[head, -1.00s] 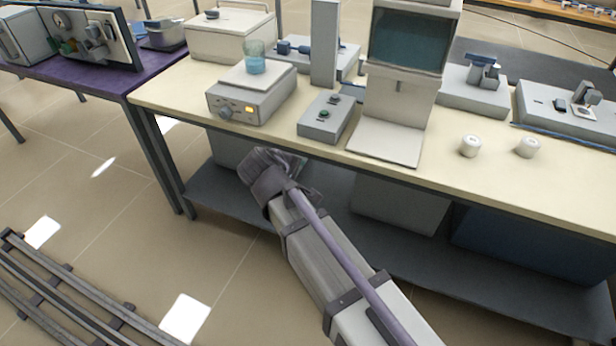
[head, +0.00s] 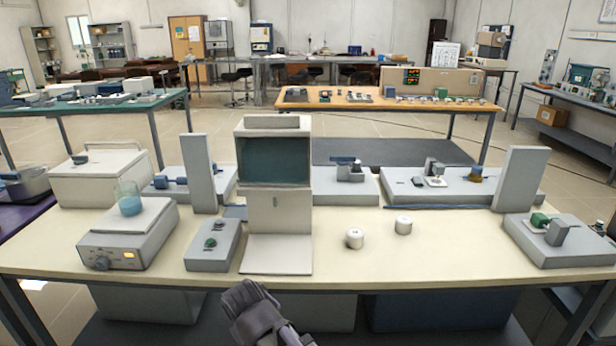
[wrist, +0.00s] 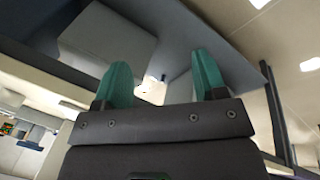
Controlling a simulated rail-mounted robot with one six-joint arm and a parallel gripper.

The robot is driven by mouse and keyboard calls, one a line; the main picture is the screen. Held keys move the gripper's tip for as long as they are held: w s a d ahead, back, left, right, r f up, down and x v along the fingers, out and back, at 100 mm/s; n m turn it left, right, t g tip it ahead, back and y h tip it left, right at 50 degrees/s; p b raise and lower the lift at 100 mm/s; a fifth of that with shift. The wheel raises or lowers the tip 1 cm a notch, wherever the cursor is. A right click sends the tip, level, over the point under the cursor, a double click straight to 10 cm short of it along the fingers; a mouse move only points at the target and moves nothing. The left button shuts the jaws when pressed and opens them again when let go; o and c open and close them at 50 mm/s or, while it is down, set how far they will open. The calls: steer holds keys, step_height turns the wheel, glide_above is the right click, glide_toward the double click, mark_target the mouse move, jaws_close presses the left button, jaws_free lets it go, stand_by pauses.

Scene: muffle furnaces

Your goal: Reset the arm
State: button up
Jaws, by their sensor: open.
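My gripper (wrist: 161,82) shows in the wrist view as two green fingers on a dark block. The fingers stand well apart, and nothing is held between them. In the head view my arm (head: 258,312) rises from the bottom edge, in front of the near edge of the cream-topped bench (head: 420,278). The fingers cannot be made out there. Behind them the wrist view shows a tilted scene with a grey box, a grey panel and pale floor.
Boxes sit below. The bench top right of the pots is mostly clear.

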steer(key=d+m+g+y, duration=0.15)
steer(key=d+m, duration=0.75)
steer(key=d, duration=2)
step_height(320, 180, up, 16)
steer(key=p, duration=1.6)
steer(key=shift+s+a+f+g, duration=0.25)
steer(key=shift+s+a+g, duration=0.05)
steer(key=shift+a+g, duration=0.15)
